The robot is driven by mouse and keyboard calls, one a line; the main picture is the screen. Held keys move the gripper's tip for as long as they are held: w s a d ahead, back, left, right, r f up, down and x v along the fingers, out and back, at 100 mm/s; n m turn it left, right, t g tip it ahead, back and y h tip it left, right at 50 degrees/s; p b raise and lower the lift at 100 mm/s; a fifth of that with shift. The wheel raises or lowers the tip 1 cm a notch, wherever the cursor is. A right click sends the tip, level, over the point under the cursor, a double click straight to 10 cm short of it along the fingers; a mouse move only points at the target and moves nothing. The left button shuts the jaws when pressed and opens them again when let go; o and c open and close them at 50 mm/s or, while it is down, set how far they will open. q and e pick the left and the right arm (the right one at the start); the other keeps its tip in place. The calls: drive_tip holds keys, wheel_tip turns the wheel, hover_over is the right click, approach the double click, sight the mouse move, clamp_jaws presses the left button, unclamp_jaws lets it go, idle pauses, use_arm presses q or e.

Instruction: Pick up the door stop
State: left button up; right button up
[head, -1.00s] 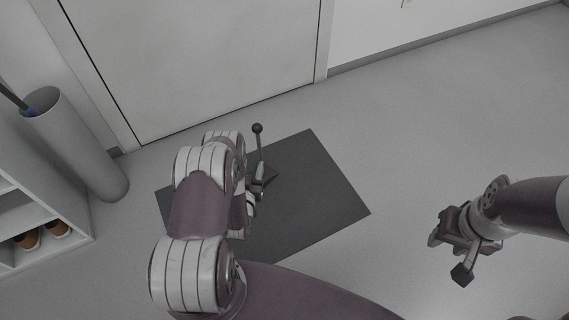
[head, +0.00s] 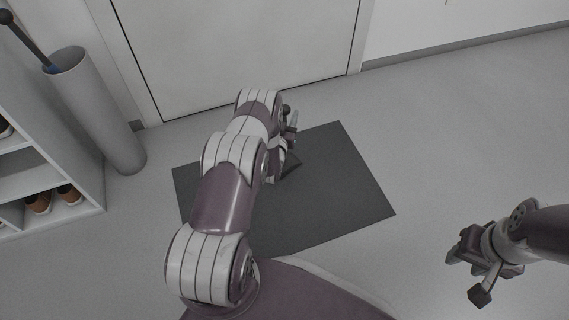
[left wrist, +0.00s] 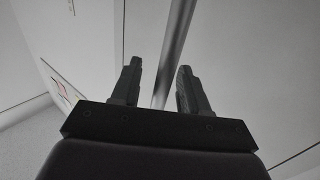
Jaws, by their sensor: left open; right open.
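Whether the rod touches a finger is hard to tell. My right gripper (head: 466,250) is open and empty above the floor at the right, far from the door stop.
A dark grey mat (head: 350,190) lies on the floor before a closed door (head: 240,45). A grey cylindrical bin (head: 95,110) with a long-handled item (head: 25,40) stands at the left beside a shelf (head: 60,222) holding shoes (head: 68,194). The floor right of the mat is clear.

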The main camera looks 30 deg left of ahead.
use_arm(q)
clamp_jaws()
idle(1.2)
